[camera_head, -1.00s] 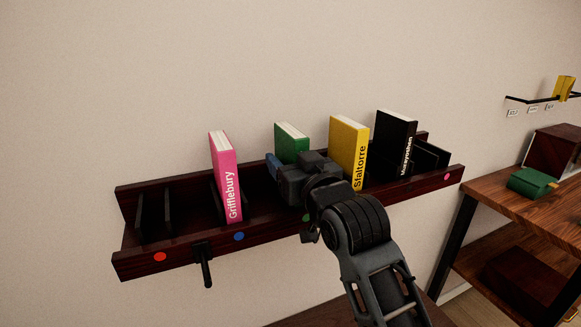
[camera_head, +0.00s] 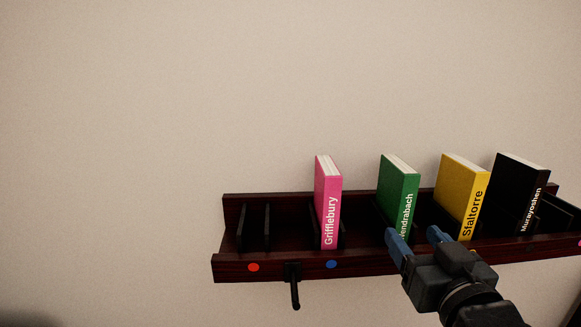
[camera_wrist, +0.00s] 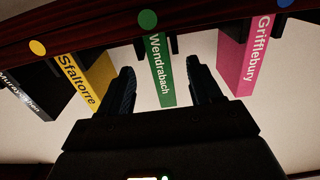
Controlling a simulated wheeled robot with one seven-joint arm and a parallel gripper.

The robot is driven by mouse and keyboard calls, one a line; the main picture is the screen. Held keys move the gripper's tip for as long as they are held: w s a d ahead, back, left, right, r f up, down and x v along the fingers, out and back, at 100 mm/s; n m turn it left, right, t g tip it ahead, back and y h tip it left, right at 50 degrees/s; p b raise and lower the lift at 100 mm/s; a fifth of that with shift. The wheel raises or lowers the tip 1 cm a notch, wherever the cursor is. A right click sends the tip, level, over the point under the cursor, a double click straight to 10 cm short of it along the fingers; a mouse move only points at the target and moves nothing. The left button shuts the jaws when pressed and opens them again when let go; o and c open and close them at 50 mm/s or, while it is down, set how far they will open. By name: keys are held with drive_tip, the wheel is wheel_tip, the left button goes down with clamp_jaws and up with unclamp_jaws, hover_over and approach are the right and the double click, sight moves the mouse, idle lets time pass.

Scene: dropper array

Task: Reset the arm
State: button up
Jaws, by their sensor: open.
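My gripper (camera_head: 418,241) is open and empty, in front of the dark wooden shelf (camera_head: 300,265), below and close to the green book "Wendrabach" (camera_head: 399,186). In the wrist view, the green book (camera_wrist: 161,75) shows between the two fingers of my gripper (camera_wrist: 160,88), apart from them as far as I can tell. The green book stands upright in the shelf. A pink book "Grifflebury" (camera_head: 328,200) stands to its left. A yellow book "Sfaltorre" (camera_head: 463,190) and a black book (camera_head: 518,190) stand to its right, leaning slightly.
Black dividers (camera_head: 254,228) stand in the shelf's empty left slot. A black lever (camera_head: 294,287) hangs from the shelf's front, between a red dot (camera_head: 253,267) and a blue dot (camera_head: 331,264). The wall above and the space left of the shelf are clear.

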drive_tip(key=s+f+g, duration=0.1)
drive_tip(key=s+f, duration=0.9)
drive_tip(key=s, duration=0.1)
drive_tip(key=s+f+g, duration=0.1)
drive_tip(key=s, duration=1.3)
drive_tip(key=s+f+g, duration=0.1)
drive_tip(key=s+f, duration=0.1)
drive_tip(key=s, duration=1.3)
drive_tip(key=shift+f, duration=0.25)
